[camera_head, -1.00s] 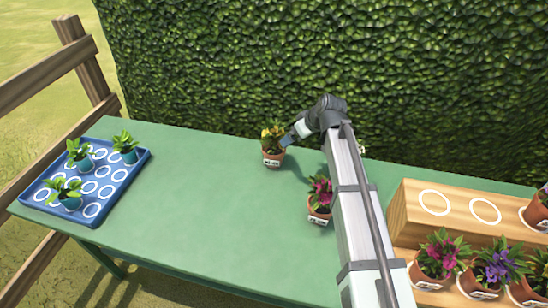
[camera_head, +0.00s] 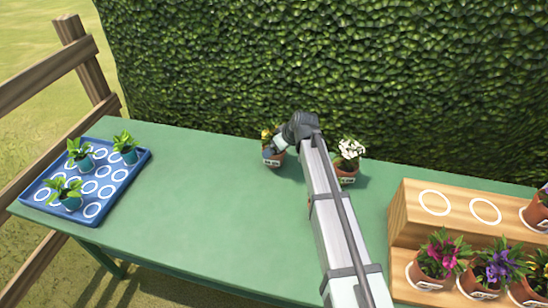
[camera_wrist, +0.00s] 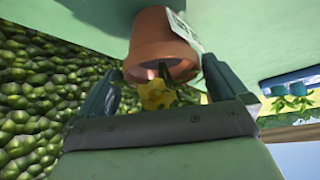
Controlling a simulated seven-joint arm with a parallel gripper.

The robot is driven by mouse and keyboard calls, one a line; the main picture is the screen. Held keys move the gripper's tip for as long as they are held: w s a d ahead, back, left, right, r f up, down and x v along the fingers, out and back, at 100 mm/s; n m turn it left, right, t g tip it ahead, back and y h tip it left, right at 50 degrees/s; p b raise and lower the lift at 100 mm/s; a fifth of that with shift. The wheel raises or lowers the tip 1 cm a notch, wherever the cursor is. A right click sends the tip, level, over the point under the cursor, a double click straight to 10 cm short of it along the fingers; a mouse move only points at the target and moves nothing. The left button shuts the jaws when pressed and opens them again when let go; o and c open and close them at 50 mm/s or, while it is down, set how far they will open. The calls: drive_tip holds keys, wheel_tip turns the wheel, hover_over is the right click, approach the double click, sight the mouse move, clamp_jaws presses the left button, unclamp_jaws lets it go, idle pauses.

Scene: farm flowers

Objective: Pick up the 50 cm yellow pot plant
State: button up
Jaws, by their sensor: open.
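The yellow pot plant (camera_head: 269,158) stands upright on the green table near its back edge, in a terracotta pot with a white label too small to read. My gripper (camera_head: 281,145) is at its right side in the head view and hides part of the plant. In the wrist view, the terracotta pot (camera_wrist: 160,38) appears upside down with its yellow flower (camera_wrist: 157,96) below. The open fingers of my gripper (camera_wrist: 160,87) lie on either side of the plant. Whether they touch the pot cannot be told.
A white-flowered pot (camera_head: 348,162) stands to the right, just beyond my arm. A blue tray (camera_head: 118,190) with several seedlings is at left. A wooden stepped stand (camera_head: 460,230) with flower pots is at right. A hedge (camera_head: 330,60) rises behind the table.

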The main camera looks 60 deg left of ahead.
drive_tip(key=shift+x, duration=2.6)
drive_tip(key=shift+s+a+r, duration=0.1)
drive_tip(key=shift+r, duration=0.05)
drive_tip(key=shift+c, duration=0.5)
drive_tip(key=c, duration=0.9)
